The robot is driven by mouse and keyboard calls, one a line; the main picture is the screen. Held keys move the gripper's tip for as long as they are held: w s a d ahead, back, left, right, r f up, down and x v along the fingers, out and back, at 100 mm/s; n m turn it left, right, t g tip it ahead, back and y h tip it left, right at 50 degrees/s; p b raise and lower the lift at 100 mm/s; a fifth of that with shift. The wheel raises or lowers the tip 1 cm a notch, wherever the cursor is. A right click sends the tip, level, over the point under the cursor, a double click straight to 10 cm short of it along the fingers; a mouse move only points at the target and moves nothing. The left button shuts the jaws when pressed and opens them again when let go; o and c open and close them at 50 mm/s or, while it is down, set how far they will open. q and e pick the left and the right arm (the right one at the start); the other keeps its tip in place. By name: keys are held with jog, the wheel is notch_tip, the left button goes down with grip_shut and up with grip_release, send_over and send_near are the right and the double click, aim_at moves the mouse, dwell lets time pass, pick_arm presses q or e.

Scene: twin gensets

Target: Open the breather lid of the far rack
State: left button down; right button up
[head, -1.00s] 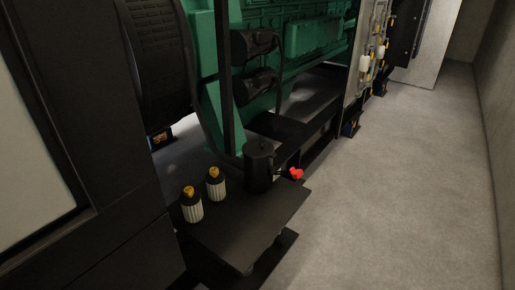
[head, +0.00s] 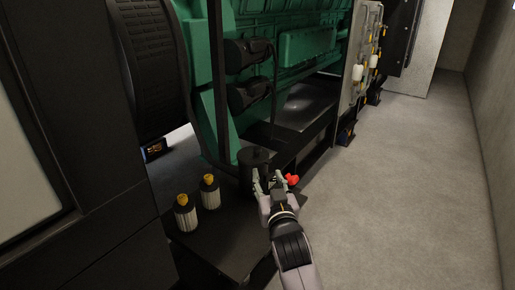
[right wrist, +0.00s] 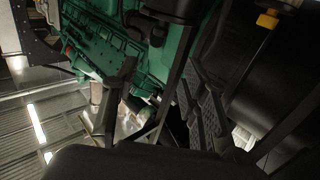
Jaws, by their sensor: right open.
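The far rack (head: 358,45) stands along the wall side of the green engine, at the back right of the head view. It is a pale upright panel with small white and yellow parts. I cannot make out its breather lid at this size. My right gripper (head: 268,176) is open, in front of a black canister (head: 254,157) on the near dark bench, well short of the far rack. Its spread fingers also show in the right wrist view (right wrist: 160,70), with nothing between them. My left gripper is not in view.
Two white filters with yellow caps (head: 185,212) stand on the dark bench (head: 215,240). A red handle (head: 292,180) sticks out beside the canister. The green engine (head: 285,50) lies behind. The concrete floor (head: 410,180) to the right is clear.

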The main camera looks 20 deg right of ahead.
aim_at(258, 150)
jog(key=w, duration=0.5)
jog(key=w+d, duration=0.1)
jog(key=w, duration=0.5)
jog(key=w+d, duration=0.1)
jog(key=w, duration=0.4)
jog(key=shift+w, duration=0.25)
jog(key=shift+f, duration=0.1)
grip_shut()
